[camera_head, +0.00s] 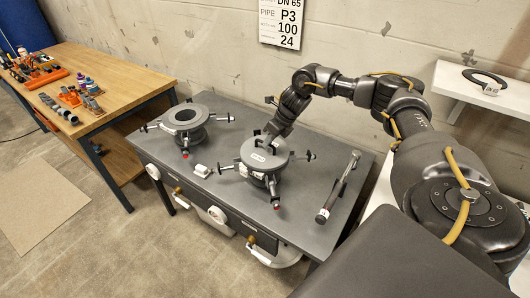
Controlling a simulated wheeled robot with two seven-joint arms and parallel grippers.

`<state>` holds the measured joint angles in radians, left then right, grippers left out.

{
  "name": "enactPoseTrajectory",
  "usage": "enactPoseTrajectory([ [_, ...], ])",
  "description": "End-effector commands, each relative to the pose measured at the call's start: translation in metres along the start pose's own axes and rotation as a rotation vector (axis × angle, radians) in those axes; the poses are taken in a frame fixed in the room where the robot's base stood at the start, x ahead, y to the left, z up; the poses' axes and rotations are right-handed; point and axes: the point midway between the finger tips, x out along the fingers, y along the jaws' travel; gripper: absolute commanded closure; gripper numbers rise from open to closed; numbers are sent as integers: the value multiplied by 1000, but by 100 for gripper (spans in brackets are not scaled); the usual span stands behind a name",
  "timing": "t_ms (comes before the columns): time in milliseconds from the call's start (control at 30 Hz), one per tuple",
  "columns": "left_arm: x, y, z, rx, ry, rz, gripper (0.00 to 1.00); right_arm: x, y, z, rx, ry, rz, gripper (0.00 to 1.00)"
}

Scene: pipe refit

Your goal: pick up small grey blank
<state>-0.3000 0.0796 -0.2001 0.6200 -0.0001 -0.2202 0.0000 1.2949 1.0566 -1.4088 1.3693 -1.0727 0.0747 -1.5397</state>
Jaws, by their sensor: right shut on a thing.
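The small grey blank (255,157) is a round grey disc with a white label. It lies flat at the top of the right-hand flanged pipe stand on the dark grey table. My right gripper (270,138) reaches down to the blank's far side and is shut on it. The fingertips are small and partly hard to make out. I cannot tell whether the blank is touching the flange below or slightly raised. My left gripper is not in view.
An open flanged pipe (186,115) stands at the table's left, with clamp arms around it. A small white block (202,171) lies between the stands. A long wrench-like tool (340,185) lies at the right. A shelf (450,80) holds a black ring (485,77). A wooden bench (130,72) is at left.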

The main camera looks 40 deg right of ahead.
Motion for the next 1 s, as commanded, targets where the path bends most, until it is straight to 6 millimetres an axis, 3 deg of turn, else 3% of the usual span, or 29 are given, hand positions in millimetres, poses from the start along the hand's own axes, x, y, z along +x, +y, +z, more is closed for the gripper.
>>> enactPoseTrajectory([
  [667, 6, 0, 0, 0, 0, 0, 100, -7, 1, 4, -1, -5, 0, 100],
  [833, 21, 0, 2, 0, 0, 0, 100, -30, 8, 14, -4, -10, 0, 100],
  [1000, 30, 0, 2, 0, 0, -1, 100, -68, 41, 6, -9, -9, -1, 100],
])
